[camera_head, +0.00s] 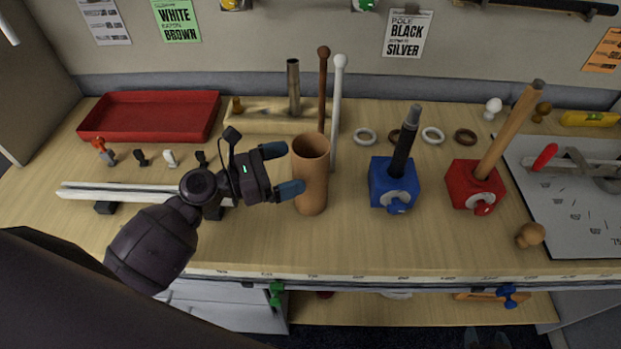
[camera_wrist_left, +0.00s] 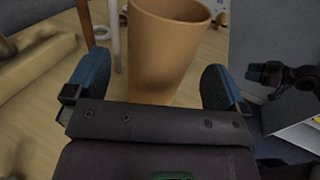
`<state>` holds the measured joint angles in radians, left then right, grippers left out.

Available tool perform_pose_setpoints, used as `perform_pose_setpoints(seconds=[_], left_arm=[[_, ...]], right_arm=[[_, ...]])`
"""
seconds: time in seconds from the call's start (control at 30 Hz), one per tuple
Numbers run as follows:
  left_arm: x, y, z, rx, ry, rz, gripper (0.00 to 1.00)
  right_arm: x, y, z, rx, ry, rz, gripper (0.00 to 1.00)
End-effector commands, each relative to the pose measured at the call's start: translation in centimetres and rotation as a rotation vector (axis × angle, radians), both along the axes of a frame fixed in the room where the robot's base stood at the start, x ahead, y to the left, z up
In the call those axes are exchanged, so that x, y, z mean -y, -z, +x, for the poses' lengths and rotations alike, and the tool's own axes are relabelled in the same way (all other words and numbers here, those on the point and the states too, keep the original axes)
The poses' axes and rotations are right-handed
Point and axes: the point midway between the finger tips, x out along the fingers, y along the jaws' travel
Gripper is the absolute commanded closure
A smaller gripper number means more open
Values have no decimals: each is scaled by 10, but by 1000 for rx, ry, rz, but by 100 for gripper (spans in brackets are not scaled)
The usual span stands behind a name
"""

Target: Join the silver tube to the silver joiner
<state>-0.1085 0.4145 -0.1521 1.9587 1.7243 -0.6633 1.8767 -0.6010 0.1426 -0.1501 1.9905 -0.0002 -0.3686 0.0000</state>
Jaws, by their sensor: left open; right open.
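A silver tube (camera_head: 293,88) stands upright in a light wooden block (camera_head: 262,122) at the back. A short grey-silver piece, which looks like the silver joiner (camera_head: 414,116), sits on top of a black pole (camera_head: 402,150) held leaning in a blue clamp block (camera_head: 378,185). My left gripper (camera_head: 279,170) is open, with its fingers pointing at a brown cup (camera_head: 312,185). In the left wrist view the cup (camera_wrist_left: 165,55) stands just ahead of the open fingers; contact cannot be told. My right gripper (camera_wrist_left: 262,73) seems to show at the right edge of that view.
A red block (camera_head: 475,185) holds a wooden pole. Several rings (camera_head: 432,135), a red tray (camera_head: 155,115) and a pale rail (camera_head: 120,190) lie around. The front middle of the table is clear.

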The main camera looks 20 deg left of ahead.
Motion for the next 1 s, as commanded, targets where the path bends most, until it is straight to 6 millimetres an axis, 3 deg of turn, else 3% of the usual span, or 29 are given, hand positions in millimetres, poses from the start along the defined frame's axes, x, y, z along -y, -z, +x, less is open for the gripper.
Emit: perform_pose_setpoints(seconds=[0.47,0.73,1.0], left_arm=[[39,0,29,0,1,-2,0],[42,2,31,0,-1,0,0],[42,2,31,0,-1,0,41]], right_arm=[[0,-9,1,5,0,1,50],[0,-9,1,4,0,1,50],[0,-9,1,4,0,1,50]])
